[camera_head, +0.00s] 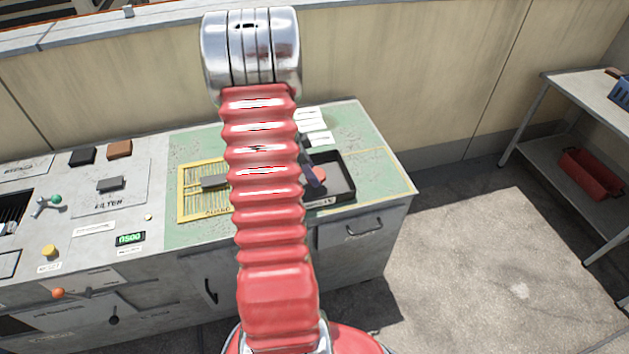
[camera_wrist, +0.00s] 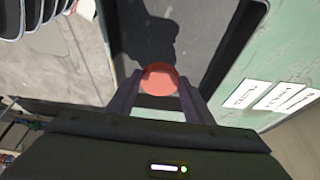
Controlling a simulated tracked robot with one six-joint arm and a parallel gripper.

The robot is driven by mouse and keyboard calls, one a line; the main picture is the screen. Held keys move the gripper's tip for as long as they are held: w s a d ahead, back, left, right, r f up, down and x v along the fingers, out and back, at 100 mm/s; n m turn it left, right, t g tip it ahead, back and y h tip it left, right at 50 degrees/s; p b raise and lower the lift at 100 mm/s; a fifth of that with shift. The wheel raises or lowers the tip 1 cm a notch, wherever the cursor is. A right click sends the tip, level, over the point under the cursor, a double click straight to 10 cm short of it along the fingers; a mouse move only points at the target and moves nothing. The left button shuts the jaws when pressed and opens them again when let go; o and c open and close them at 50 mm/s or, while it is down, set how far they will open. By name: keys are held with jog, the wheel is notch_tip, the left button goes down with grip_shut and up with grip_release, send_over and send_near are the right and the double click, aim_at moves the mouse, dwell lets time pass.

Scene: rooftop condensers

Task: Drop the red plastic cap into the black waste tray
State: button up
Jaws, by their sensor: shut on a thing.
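The red plastic cap (camera_head: 319,173) shows in the head view just right of my red arm, over the black waste tray (camera_head: 341,183). In the wrist view the round red cap (camera_wrist: 159,76) sits between the two fingertips of my gripper (camera_wrist: 159,84), which is shut on it. The tray's grey floor and dark wall lie beyond the cap in the wrist view, with a dark shadow on the floor. The exact height of the cap above the tray floor is hard to tell. My arm hides part of the bench left of the tray.
The tray stands on the green bench top (camera_head: 378,176) near its right end. A yellow-framed grille (camera_head: 193,207) is left of my arm. White paper labels (camera_head: 312,118) lie behind the tray. A shelf (camera_head: 588,95) with a red bin (camera_head: 590,172) stands at right.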

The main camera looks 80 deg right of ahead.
jog(key=o, duration=1.1)
jog(key=v, duration=1.3)
jog(key=shift+w+r, duration=0.2)
jog(key=shift+r, duration=0.1)
jog(key=shift+a, duration=0.1)
